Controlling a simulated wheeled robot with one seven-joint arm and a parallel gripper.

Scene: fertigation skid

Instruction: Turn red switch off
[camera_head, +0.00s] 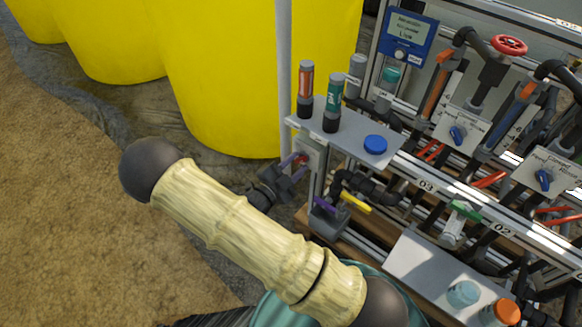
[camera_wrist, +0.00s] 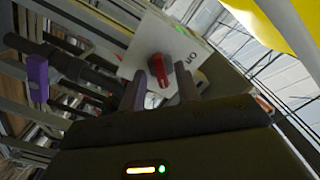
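The red switch (camera_wrist: 160,68) is a red rotary knob on a pale box (camera_wrist: 185,45) with "ON" lettering beside it in the wrist view. In the head view the red switch (camera_head: 301,159) shows small on the side of the skid's left post, partly covered by my gripper. My gripper (camera_head: 296,170) is close in front of it. In the wrist view my gripper (camera_wrist: 170,90) has its two fingers apart, with the knob between and just beyond the tips. I cannot tell whether the fingers touch the knob.
A purple-handled valve (camera_head: 325,205) and a yellow lever (camera_head: 356,203) sit just right of my gripper. Large yellow tanks (camera_head: 215,80) stand behind. Open ground lies at left.

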